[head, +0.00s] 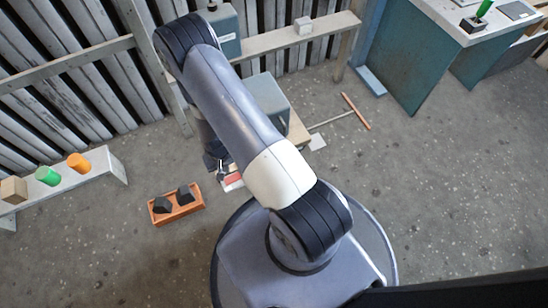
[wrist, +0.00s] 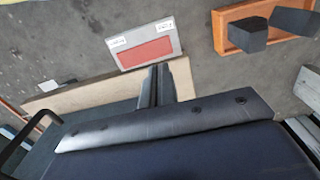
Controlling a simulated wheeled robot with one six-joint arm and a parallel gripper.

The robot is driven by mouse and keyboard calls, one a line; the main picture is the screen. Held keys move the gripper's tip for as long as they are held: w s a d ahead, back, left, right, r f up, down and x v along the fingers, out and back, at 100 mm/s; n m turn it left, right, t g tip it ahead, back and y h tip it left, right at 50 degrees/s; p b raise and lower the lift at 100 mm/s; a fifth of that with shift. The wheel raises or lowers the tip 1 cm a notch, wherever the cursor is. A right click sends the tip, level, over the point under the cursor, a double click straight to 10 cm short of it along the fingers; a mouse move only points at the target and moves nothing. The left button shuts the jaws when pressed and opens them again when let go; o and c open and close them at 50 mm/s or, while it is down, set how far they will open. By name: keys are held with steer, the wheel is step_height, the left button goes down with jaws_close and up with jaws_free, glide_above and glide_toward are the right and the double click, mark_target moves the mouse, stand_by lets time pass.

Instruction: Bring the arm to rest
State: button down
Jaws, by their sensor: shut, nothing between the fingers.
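My gripper (wrist: 160,84) shows in the wrist view with its two dark fingers side by side, shut, with nothing between them. Its tips point towards a grey plate with a red panel (wrist: 146,53) and appear in front of a pale wooden board (wrist: 90,92). In the head view my arm reaches up and to the left from my base, bends at the top and hangs down. The gripper end there is mostly hidden behind my own arm, next to the partly covered red-panelled plate (head: 232,181). I cannot tell how high the fingers are above it.
An orange tray (head: 157,218) with two dark blocks lies on the floor, left of my base. A bench (head: 103,165) at left bears a wooden block, a green cylinder and an orange cylinder. A blue-green box (head: 268,98) stands behind my arm. Open floor lies at right.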

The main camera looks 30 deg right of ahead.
mark_target(229, 180)
steer(key=shift+f, duration=0.1)
step_height(229, 180, down, 7)
steer(key=b, duration=0.4)
steer(key=shift+r, duration=0.2)
step_height(229, 180, up, 6)
steer(key=r+p, duration=0.1)
steer(key=p, duration=0.3)
step_height(229, 180, down, 7)
steer(key=b, duration=0.4)
steer(key=shift+f, duration=0.15)
step_height(229, 180, up, 10)
steer(key=p, duration=0.7)
steer(key=w+a+f+n+t+y+b, duration=0.2)
steer(key=w+a+f+n+t, duration=0.2)
steer(key=w+a+f+n, duration=0.1)
steer(key=shift+w+a+f+n+t, duration=0.3)
steer(key=shift+w+a+f, duration=0.2)
steer(key=shift+w+f, duration=0.65)
